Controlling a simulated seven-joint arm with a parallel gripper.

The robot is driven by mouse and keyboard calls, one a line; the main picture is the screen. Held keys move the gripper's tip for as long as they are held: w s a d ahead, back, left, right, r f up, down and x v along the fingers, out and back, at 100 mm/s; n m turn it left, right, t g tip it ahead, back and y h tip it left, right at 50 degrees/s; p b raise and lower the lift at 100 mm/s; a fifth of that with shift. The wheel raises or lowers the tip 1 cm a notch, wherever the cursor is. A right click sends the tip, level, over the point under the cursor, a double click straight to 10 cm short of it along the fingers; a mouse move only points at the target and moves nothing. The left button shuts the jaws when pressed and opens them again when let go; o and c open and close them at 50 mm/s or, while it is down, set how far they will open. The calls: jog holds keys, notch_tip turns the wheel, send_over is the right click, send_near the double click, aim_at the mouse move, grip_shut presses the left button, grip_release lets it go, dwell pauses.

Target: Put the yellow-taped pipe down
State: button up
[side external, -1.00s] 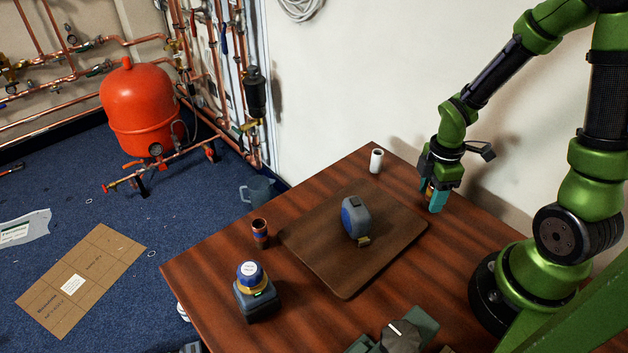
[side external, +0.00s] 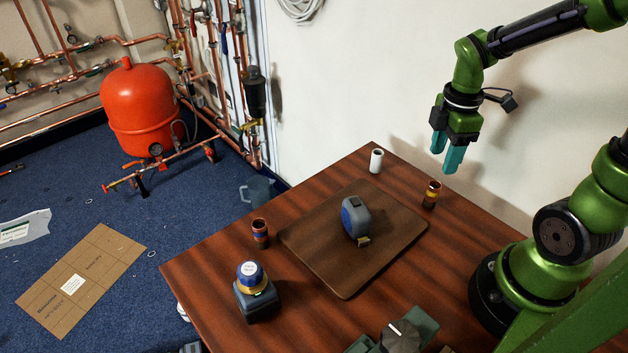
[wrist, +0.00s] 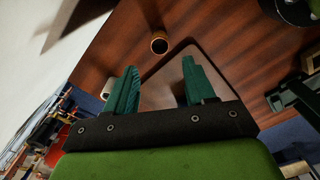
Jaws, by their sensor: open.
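The yellow-taped pipe (side external: 431,195) is a short copper piece with a yellow band. It stands upright on the wooden table near the wall side, right of the brown board. In the wrist view a short pipe (wrist: 159,43) shows end-on beyond the fingertips, apart from them. My gripper (side external: 446,158) is open and empty, raised well above the table and up from the pipe. In the wrist view its two teal fingers (wrist: 158,75) are spread with nothing between them.
The brown board (side external: 330,270) carries a tape measure (side external: 355,217). A white cylinder (side external: 376,161) stands behind it, and a blue-banded copper pipe (side external: 260,234) stands to its left. The table (side external: 215,262) is clear around the yellow-taped pipe.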

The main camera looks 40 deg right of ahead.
jog(key=shift+r, duration=0.4)
jog(key=s+a+r+m+t+y, duration=0.1)
jog(key=a+r+m+t+y, duration=0.1)
jog(key=a+r+m+t, duration=0.5)
jog(key=a+r+m, duration=0.4)
jog(key=m, duration=0.4)
jog(key=shift+s, duration=0.25)
